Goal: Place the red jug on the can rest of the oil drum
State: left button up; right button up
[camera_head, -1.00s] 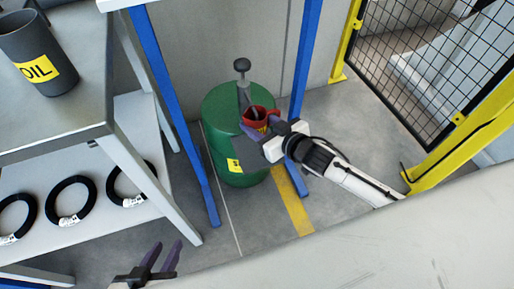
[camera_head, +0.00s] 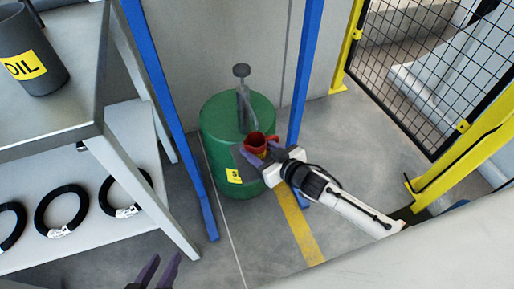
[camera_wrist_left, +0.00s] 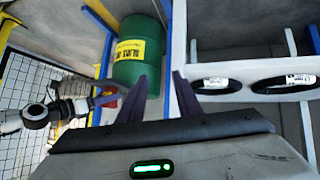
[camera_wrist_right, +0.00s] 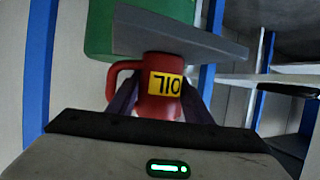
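The red jug (camera_head: 256,143) is held upright in my right gripper (camera_head: 256,153), in front of the green oil drum (camera_head: 225,120). Its opening faces up in the head view. The right wrist view is upside down: the jug (camera_wrist_right: 157,105), with a yellow OIL label, sits between the fingers. Its base meets or overlaps the grey can rest (camera_wrist_right: 180,35) there; I cannot tell whether they touch. In the head view the rest (camera_head: 243,160) is mostly hidden by jug and gripper. My left gripper (camera_wrist_left: 163,95) is open and empty, far from the drum.
A grey pump (camera_head: 242,95) stands on the drum's top. Blue posts (camera_head: 305,70) flank the drum. A shelf unit (camera_head: 100,60) at left holds a dark OIL can (camera_head: 30,50) and several black coils (camera_head: 62,210). A yellow-framed mesh fence (camera_head: 430,70) stands at right.

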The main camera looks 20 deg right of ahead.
jog(key=o, duration=0.4)
jog(key=shift+c, duration=0.2)
pick_arm(q)
jog(key=shift+w+r, duration=0.1)
jog(key=shift+w, duration=0.15)
jog(key=shift+w, duration=0.1)
pick_arm(e)
jog(key=shift+r, duration=0.15)
pick_arm(q)
jog(key=r+p, duration=0.1)
jog(key=p, duration=0.3)
jog(key=shift+s+a, duration=0.3)
jog(key=shift+s, duration=0.05)
pick_arm(e)
jog(key=v, duration=1.2)
pick_arm(q)
jog(key=shift+w+r, duration=0.1)
jog(key=shift+r, duration=0.15)
jog(key=shift+f, duration=0.15)
